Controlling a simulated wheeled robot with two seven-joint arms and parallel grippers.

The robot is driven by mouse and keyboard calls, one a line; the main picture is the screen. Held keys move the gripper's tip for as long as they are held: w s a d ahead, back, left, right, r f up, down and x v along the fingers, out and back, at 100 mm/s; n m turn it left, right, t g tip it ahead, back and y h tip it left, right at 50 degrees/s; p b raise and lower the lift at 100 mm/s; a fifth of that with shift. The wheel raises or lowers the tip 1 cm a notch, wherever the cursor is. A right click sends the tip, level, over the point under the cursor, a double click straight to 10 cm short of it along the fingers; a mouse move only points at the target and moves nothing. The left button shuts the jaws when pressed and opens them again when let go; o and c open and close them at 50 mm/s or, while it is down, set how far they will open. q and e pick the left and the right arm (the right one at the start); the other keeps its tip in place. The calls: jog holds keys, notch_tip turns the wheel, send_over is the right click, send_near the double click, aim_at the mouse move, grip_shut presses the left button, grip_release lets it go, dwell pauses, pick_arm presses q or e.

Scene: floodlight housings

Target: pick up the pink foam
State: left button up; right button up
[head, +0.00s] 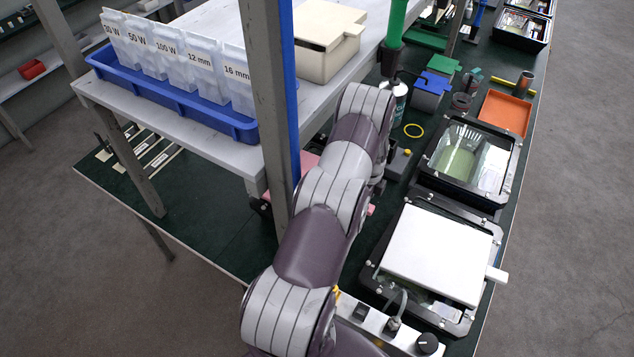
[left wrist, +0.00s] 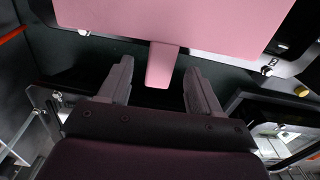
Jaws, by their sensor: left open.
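The pink foam (left wrist: 170,20) fills the top of the left wrist view as a flat pink slab. A narrow pink tab (left wrist: 161,66) sticks out from its near edge. My left gripper (left wrist: 157,75) is open, with one finger on each side of the tab and a gap to each. I cannot tell whether the fingers are level with it. In the head view only small pink bits (head: 309,161) show beside the blue-edged post and my left arm, which hides the rest and the gripper. My right gripper is not in view.
A grey shelf (head: 200,146) with a blue bin (head: 190,108) of labelled sleeves stands left, on a post (head: 268,90) close to my arm. Floodlight housings (head: 470,160) line the right of the dark green bench, one under a white panel (head: 437,255). A switch box (head: 385,325) is in front.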

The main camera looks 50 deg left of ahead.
pick_arm(q)
jog(key=shift+f, duration=0.5)
jog(key=shift+a+f, duration=0.2)
jog(key=shift+f, duration=0.05)
jog(key=shift+d+r, duration=0.1)
jog(key=c, duration=1.1)
jog(key=shift+r, duration=0.1)
